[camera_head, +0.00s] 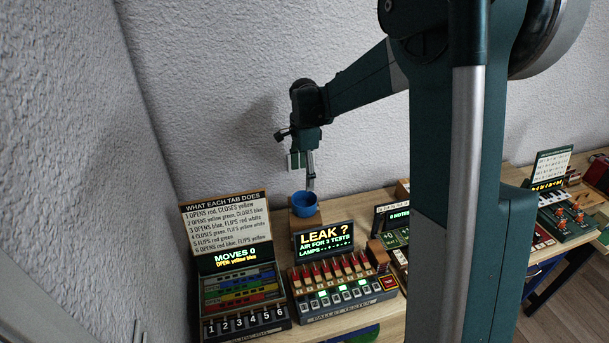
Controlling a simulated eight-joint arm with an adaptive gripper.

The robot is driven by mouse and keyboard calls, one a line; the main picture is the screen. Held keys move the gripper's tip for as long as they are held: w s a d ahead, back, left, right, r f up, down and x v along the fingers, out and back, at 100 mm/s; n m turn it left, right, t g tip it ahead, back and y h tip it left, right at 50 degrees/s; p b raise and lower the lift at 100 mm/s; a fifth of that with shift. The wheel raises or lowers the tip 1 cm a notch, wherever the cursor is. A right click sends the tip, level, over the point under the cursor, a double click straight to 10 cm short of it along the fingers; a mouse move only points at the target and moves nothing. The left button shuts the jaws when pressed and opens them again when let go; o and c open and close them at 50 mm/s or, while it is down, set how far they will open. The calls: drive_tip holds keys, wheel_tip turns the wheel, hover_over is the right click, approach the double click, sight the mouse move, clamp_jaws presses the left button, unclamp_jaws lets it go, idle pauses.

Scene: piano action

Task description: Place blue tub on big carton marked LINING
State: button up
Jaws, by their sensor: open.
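The blue tub (304,205) is a small round open cup near the wall. It stands upright on or just in front of a brown box (313,220) at the back of the table. My gripper (302,176) is open, directly above the tub. One finger reaches down to about the tub's rim; I cannot tell whether it touches. The other finger ends higher, at the left. No LINING marking is readable, so I cannot tell whether this brown box is the big carton. Another brown box (403,189) shows partly, beside my arm.
A panel with numbered tabs and a text board (229,230) stands left of the tub. The LEAK tester (342,280) stands in front of it. More panels (393,222) are to the right, partly behind my arm. The wall is close behind.

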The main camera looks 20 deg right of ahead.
drive_tip(key=shift+r, duration=0.1)
drive_tip(key=s+a+r+n+t, duration=0.1)
drive_tip(key=s+r+n+t, duration=0.1)
drive_tip(key=s+r+n, duration=0.5)
drive_tip(key=s+a+r+n+t, duration=0.1)
drive_tip(key=s+r, duration=0.4)
drive_tip(key=s, duration=0.6)
drive_tip(key=s+f+n+t, duration=0.2)
drive_tip(key=s+n+t, duration=0.2)
drive_tip(key=s+n, duration=0.6)
drive_tip(key=s, duration=0.9)
drive_tip(key=shift+s+a, duration=0.3)
drive_tip(key=shift+s, duration=0.05)
drive_tip(key=shift+o, duration=0.2)
drive_tip(key=shift+f, duration=0.1)
